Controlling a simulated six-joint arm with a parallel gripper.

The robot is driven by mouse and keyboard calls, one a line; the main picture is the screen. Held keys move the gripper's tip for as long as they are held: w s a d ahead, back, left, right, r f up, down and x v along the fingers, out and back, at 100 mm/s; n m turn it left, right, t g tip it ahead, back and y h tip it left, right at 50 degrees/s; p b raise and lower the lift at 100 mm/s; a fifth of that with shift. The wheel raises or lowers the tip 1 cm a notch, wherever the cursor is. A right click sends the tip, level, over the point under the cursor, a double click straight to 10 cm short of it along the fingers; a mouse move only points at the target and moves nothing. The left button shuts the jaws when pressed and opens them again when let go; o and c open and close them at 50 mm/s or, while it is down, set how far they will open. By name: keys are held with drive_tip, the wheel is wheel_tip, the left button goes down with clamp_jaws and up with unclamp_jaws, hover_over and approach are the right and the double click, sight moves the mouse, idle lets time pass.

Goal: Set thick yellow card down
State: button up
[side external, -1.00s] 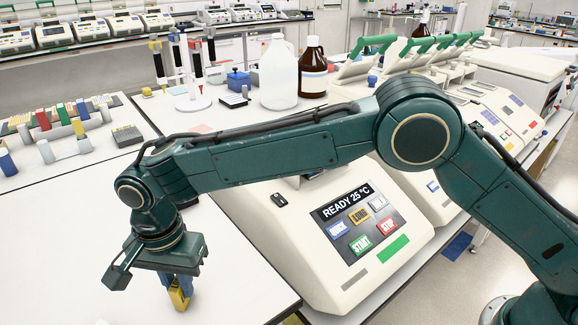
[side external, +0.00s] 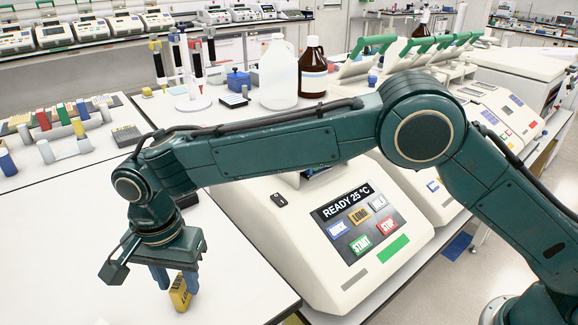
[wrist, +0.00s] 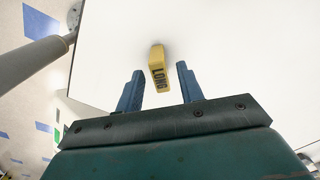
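The thick yellow card (side external: 180,292), marked LONG, stands on the white bench top near its front edge in the side view. In the wrist view the card (wrist: 157,68) is just beyond and between my fingertips, with white bench showing on both sides of it. My gripper (side external: 175,279) is open above the card, its blue fingers spread apart. In the wrist view my gripper (wrist: 160,80) holds nothing and neither finger appears to touch the card. The card's far side is hidden.
A thermal cycler (side external: 310,235) with a READY 25 °C screen stands to the right of the card. Racks of coloured cards (side external: 60,120) lie at the back left. A white jug (side external: 279,75) and a brown bottle (side external: 312,70) stand behind. The bench around the card is clear.

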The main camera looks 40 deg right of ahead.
sight(180, 280)
wheel_tip(180, 280, up, 11)
idle(0.5)
idle(0.5)
drive_tip(key=s+d+r+n+t, duration=0.15)
drive_tip(key=d+r, duration=0.25)
drive_tip(key=d, duration=0.4)
drive_tip(key=s+d+r+n+y, duration=0.15)
drive_tip(key=d+r, duration=0.25)
drive_tip(key=d, duration=0.5)
drive_tip(key=s+d+r+n+t+h, duration=0.15)
drive_tip(key=d+r, duration=0.25)
drive_tip(key=d, duration=0.4)
drive_tip(key=s+d+f+n+t, duration=0.1)
drive_tip(key=s+d+f+n, duration=0.1)
drive_tip(key=s+d, duration=0.6)
drive_tip(key=s+d+f+n+t, duration=0.1)
drive_tip(key=s+d+f+n, duration=0.1)
drive_tip(key=s+d+f, duration=0.3)
drive_tip(key=s+d, duration=0.3)
drive_tip(key=s, duration=0.4)
drive_tip(key=shift+s+t, duration=0.3)
drive_tip(key=shift+s, duration=0.05)
drive_tip(key=shift+f+n, duration=0.1)
drive_tip(key=shift+n, duration=0.15)
